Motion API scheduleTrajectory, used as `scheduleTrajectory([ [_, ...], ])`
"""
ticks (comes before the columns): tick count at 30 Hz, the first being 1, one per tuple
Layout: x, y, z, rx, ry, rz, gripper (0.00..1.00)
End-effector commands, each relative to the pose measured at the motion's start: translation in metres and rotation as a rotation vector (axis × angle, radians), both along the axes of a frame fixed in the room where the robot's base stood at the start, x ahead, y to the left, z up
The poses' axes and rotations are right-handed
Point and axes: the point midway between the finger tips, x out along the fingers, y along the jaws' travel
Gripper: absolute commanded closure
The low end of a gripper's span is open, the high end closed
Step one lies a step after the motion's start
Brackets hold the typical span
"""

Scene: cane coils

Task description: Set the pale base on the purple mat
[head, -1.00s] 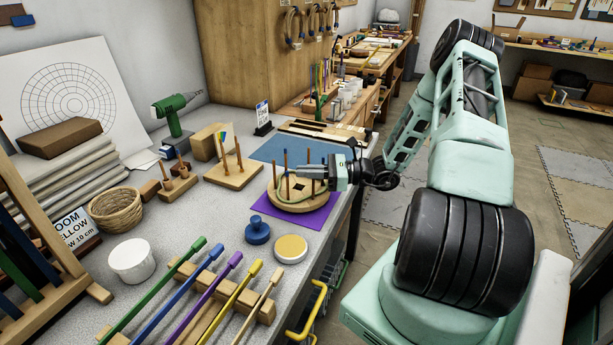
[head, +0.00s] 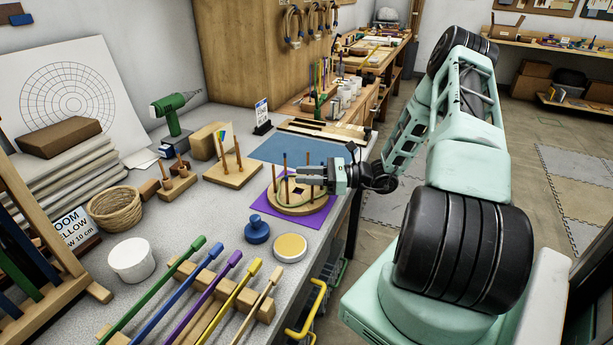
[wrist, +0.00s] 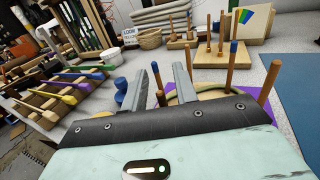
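The pale round base (head: 300,207), a wooden disc with several upright pegs and a square hole, lies over the purple mat (head: 318,216). A thin green strand curves over the disc. My gripper (head: 300,174) points left over the base, among its pegs. In the wrist view its two fingers (wrist: 168,75) stand apart, with a gap between them. My gripper's body hides most of the base there; some pegs (wrist: 231,70) and a bit of the mat (wrist: 262,93) show beyond.
A blue knobbed piece (head: 257,230) and a yellow-topped disc (head: 290,246) stand in front of the mat. A pegged board (head: 233,175) is to the left, a blue mat (head: 290,150) behind. Coloured rods (head: 210,290) lie on racks in front. The table edge is close on the right.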

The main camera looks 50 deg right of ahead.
Motion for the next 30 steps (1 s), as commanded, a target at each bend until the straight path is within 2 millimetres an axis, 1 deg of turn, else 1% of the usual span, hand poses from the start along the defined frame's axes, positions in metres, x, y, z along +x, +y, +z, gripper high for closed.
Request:
scheduleTrajectory([
  [5, -0.021, -0.02, -0.003, -0.003, 0.001, -0.005, 0.71],
  [12, -0.059, -0.054, -0.003, -0.004, 0.0, -0.004, 0.71],
  [15, -0.072, -0.065, -0.003, -0.002, 0.001, -0.004, 0.71],
  [18, -0.082, -0.073, -0.002, -0.002, 0.001, -0.002, 0.71],
  [21, -0.087, -0.078, -0.001, -0.001, 0.0, -0.002, 0.71],
  [26, -0.089, -0.079, -0.001, -0.001, 0.001, 0.001, 0.71],
  [28, -0.087, -0.074, 0.001, -0.011, 0.003, 0.02, 0.71],
  [29, -0.084, -0.069, 0.003, -0.02, 0.005, 0.04, 0.71],
  [30, -0.079, -0.058, 0.006, -0.04, 0.007, 0.078, 0.71],
])
